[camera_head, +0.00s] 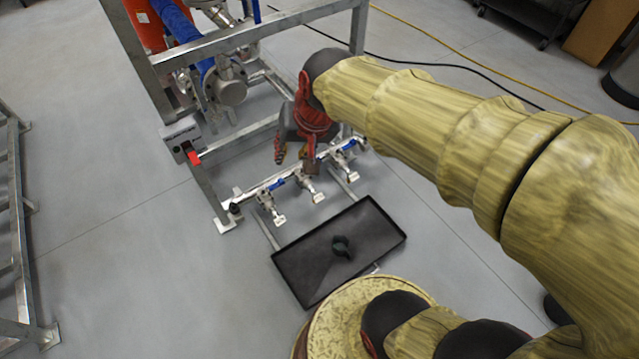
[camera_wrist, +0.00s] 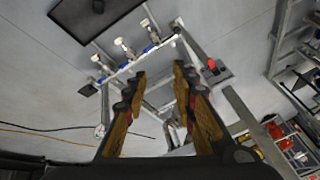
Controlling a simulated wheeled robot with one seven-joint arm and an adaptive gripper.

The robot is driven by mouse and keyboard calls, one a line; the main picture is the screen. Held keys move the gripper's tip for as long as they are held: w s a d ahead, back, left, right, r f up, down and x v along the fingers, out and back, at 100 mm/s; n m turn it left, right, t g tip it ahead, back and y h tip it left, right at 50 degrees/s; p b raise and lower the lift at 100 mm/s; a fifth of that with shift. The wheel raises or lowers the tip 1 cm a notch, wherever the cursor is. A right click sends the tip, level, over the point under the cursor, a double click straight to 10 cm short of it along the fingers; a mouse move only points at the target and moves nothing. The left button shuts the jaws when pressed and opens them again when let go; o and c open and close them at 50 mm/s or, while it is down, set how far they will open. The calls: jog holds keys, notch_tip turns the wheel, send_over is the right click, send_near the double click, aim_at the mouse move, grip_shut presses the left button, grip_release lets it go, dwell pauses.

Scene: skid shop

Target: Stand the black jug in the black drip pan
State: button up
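The black drip pan (camera_head: 305,268) is a shallow rectangular tray, low in front of the metal frame, in the middle of the head view. A small dark jug (camera_head: 342,246) is inside the pan, near its middle; it is too small and dark to tell for sure whether it stands upright. The wrist view shows part of the pan (camera_wrist: 70,18) at the top left, with the jug (camera_wrist: 98,6) at the picture's edge. My gripper (camera_head: 294,162) is above the valve row, beyond the pan and apart from the jug. Its fingers (camera_wrist: 159,72) are spread with nothing between them.
A pipe manifold with several blue-handled valves (camera_head: 308,184) runs just behind the pan. A steel frame (camera_head: 205,45) holds blue and orange equipment behind it. A grey box with a red handle (camera_head: 183,138) sits on its post. Floor left of the pan is clear.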

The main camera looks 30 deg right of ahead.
jog(key=s+r+n, duration=0.2)
jog(key=s+n, duration=0.2)
jog(key=s, duration=0.7)
jog(key=shift+s+a+n+t+h, duration=0.15)
jog(key=shift+s+n+t+h, duration=0.15)
jog(key=shift+s+n+h, duration=0.1)
jog(key=shift+w+f, duration=0.1)
jog(key=shift+f, duration=0.05)
